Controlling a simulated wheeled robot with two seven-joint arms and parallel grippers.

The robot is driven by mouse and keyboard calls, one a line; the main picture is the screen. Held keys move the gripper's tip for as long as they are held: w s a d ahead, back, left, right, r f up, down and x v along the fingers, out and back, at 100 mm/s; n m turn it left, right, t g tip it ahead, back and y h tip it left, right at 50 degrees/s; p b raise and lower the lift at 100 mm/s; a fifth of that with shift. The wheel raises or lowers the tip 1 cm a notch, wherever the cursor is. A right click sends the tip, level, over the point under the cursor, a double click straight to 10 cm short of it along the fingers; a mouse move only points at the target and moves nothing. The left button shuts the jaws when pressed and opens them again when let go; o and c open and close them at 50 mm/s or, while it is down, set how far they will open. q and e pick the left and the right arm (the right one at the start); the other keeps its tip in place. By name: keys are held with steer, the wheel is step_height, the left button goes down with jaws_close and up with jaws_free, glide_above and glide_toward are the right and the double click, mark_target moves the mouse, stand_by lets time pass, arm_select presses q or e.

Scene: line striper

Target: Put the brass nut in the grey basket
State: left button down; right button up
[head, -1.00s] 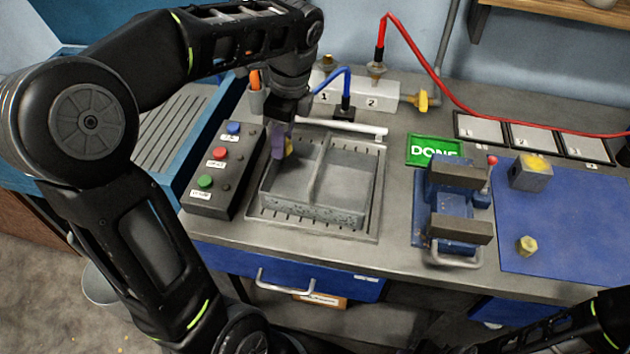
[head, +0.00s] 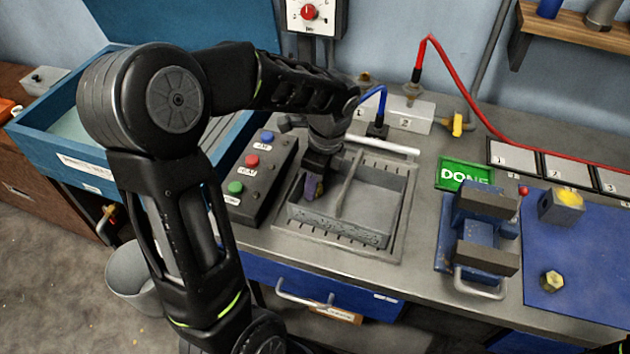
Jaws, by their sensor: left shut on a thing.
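The grey basket (head: 330,226) is an open metal tray with a divider, set on the bench in a slotted frame. My left gripper (head: 313,190) points down into the basket's left compartment, with its purple fingertips below the front rim's far side. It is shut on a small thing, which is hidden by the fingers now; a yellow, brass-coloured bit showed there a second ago. Another brass-coloured hex piece (head: 551,280) lies on the blue mat at the right.
A button box (head: 257,180) stands close left of the basket. A blue vise (head: 478,235) and a green DONE sign (head: 465,174) are to its right. A white rod (head: 383,144) lies behind it. The blue mat (head: 590,255) holds a yellow-topped block (head: 562,205).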

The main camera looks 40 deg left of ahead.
arm_select(q)
steer(key=shift+f, duration=0.25)
steer(key=shift+f, duration=0.2)
steer(key=c, duration=0.9)
jaws_free()
steer(key=shift+c, duration=0.2)
steer(key=shift+r, duration=0.2)
step_height(320, 180, up, 12)
steer(key=d, duration=0.1)
steer(key=shift+w+d+b, duration=0.25)
steer(key=shift+d+b, duration=0.1)
